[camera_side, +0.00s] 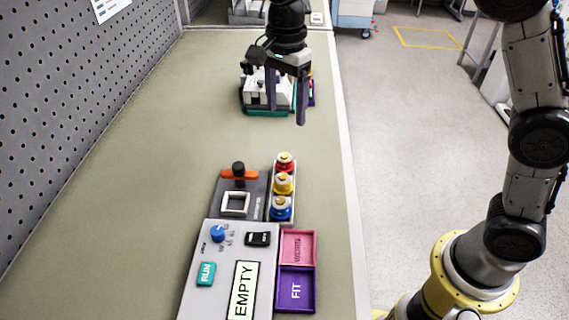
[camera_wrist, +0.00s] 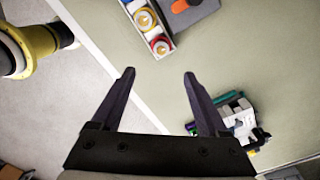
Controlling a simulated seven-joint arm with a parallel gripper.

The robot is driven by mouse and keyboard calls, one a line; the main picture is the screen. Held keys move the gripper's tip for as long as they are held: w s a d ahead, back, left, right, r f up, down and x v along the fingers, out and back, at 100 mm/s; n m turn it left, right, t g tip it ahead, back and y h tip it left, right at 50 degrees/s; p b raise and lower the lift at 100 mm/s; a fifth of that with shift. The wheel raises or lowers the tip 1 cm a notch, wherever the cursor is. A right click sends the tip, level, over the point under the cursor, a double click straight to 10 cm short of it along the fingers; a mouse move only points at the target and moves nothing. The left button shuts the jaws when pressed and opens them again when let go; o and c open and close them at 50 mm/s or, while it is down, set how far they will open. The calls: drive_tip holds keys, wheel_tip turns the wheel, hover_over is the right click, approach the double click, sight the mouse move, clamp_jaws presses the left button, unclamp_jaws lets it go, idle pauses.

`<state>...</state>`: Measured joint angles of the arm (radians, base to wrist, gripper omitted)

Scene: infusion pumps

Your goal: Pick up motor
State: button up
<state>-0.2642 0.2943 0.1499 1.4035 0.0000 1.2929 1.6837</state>
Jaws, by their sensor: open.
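No part is plainly marked as the motor, so I cannot tell which thing it is. Three round capped parts stand in a light rack beside the grey fixture: red (camera_side: 284,162), yellow (camera_side: 283,184) and blue (camera_side: 281,208). The red (camera_wrist: 160,46) and yellow (camera_wrist: 143,19) ones show at the top of the wrist view. A white and teal assembly (camera_side: 254,88) stands farther back, partly hidden behind my gripper (camera_side: 286,112). It also shows at the lower right of the wrist view (camera_wrist: 240,118). My gripper (camera_wrist: 159,73) is open and empty, fingers pointing down, apart from the rack.
A grey fixture (camera_side: 257,203) has an orange lever and a white square frame. In front is a control box (camera_side: 218,266) reading EMPTY, with pink (camera_side: 313,249) and purple (camera_side: 312,291) trays beside it. A perforated wall (camera_side: 70,110) bounds the left. The bench's middle is clear.

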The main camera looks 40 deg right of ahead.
sight(284, 154)
wheel_tip(284, 154, down, 8)
drive_tip(key=shift+f, duration=0.2)
drive_tip(key=shift+w+f, duration=0.1)
drive_tip(key=shift+f, duration=2.65)
drive_tip(key=shift+r, duration=0.1)
clamp_jaws()
